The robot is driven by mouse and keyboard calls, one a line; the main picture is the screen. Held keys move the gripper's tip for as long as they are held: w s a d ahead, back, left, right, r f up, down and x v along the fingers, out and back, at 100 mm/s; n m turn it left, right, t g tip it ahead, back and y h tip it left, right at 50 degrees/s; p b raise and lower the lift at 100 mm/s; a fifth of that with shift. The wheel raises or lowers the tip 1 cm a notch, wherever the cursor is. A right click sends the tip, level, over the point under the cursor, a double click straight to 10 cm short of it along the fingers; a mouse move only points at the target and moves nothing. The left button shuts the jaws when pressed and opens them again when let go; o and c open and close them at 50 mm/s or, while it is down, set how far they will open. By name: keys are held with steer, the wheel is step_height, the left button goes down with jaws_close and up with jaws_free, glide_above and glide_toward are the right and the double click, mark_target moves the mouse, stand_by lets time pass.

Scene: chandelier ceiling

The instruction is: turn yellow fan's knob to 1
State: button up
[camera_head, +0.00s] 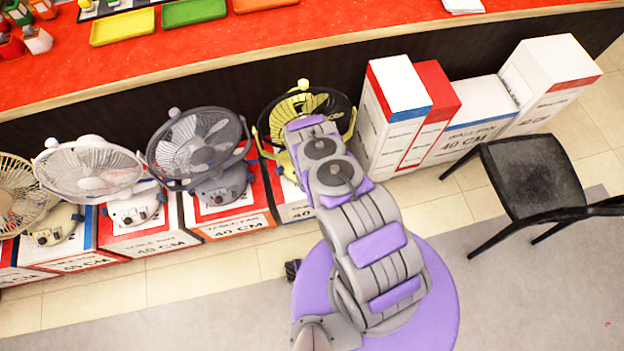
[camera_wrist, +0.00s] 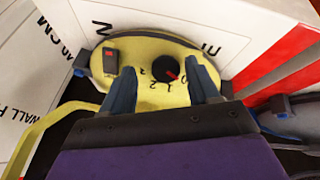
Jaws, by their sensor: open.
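The yellow fan (camera_head: 302,100) stands on a box below the red counter, partly hidden behind my arm in the head view. In the wrist view its yellow base (camera_wrist: 205,70) carries a round black knob (camera_wrist: 165,69) with a red pointer mark. Printed digits curve around the knob's near side. The pointer slants down and right, and I cannot tell which digit it marks. A dark switch with a red spot (camera_wrist: 110,60) sits at the left of the base. My gripper (camera_wrist: 162,84) is open, with one finger on each side of the knob and neither seen touching it.
Grey (camera_head: 201,145), white (camera_head: 90,168) and beige fans (camera_head: 18,195) stand in a row to the left on boxes. White boxes (camera_head: 470,125) stand to the right. A black chair (camera_head: 530,175) is on the right. The floor in front is clear.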

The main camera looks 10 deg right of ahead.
steer(key=shift+w+a+f, duration=0.15)
steer(key=shift+a+f, duration=0.1)
steer(key=shift+f, duration=0.2)
steer(key=shift+a, duration=0.3)
steer(key=shift+d, duration=0.45)
steer(key=c, duration=0.5)
steer(key=shift+a, duration=0.35)
steer(key=c, duration=0.5)
steer(key=shift+w+d, duration=0.1)
steer(key=shift+d+m, duration=0.15)
steer(key=shift+m, duration=0.15)
steer(key=m+y, duration=0.1)
steer(key=m, duration=0.1)
steer(key=shift+m, duration=0.3)
steer(key=shift+c, duration=0.2)
steer(key=shift+w+d+m+y, duration=0.1)
steer(key=shift+m+y, duration=0.35)
steer(key=shift+m, duration=0.7)
steer(key=shift+d+m+y, duration=0.1)
steer(key=shift+m+y, duration=0.35)
steer(key=shift+m, duration=0.7)
steer(key=shift+b, duration=0.3)
